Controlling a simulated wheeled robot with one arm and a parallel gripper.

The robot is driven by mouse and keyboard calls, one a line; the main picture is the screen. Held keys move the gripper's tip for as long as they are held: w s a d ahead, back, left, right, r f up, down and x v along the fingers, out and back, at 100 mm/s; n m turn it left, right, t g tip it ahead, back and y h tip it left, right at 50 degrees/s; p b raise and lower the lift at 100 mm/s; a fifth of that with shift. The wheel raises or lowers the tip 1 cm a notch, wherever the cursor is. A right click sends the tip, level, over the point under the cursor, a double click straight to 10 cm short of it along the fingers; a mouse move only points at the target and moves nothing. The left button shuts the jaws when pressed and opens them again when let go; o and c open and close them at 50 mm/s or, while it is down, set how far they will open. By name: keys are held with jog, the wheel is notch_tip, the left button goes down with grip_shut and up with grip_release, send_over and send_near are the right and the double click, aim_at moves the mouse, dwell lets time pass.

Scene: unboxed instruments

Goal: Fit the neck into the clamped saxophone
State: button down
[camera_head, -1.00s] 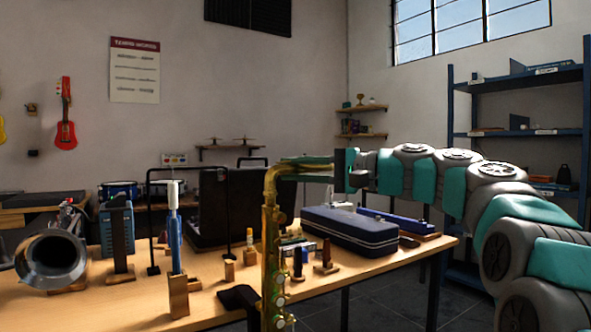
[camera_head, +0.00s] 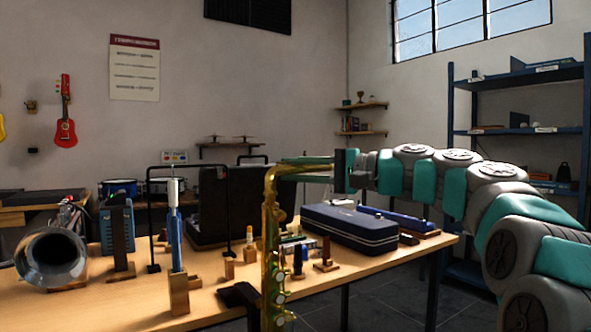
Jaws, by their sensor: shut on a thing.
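The brass saxophone (camera_head: 271,255) stands upright in the front middle, at the table's front edge. A black clamp (camera_head: 238,294) is beside its body at the left. The curved brass neck (camera_head: 300,169) is at the top of the body and bends to the right toward my gripper (camera_head: 335,168). My gripper is shut on the neck's right end, with its arm reaching in from the right. The neck's lower end meets or overlaps the top of the body; I cannot tell whether it is seated. The fingertips are small and partly hidden.
The wooden table (camera_head: 215,300) holds a dark blue case (camera_head: 350,229) at the right, an open black case (camera_head: 225,205) behind and a blue-and-white instrument on a wooden stand (camera_head: 175,240). A silver horn bell (camera_head: 52,257) lies at the left. Small mouthpieces stand near the saxophone.

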jog(key=shift+f+b, duration=0.55)
jog(key=shift+f, duration=0.35)
dwell(0.8)
jog(key=c, duration=0.6)
grip_release()
jog(key=shift+c, duration=0.2)
jog(key=shift+r, duration=0.1)
jog(key=shift+c, duration=0.4)
jog(key=shift+d, duration=0.2)
jog(key=shift+p+v, duration=0.4)
jog(key=shift+v, duration=2.4)
jog(key=shift+s, duration=0.1)
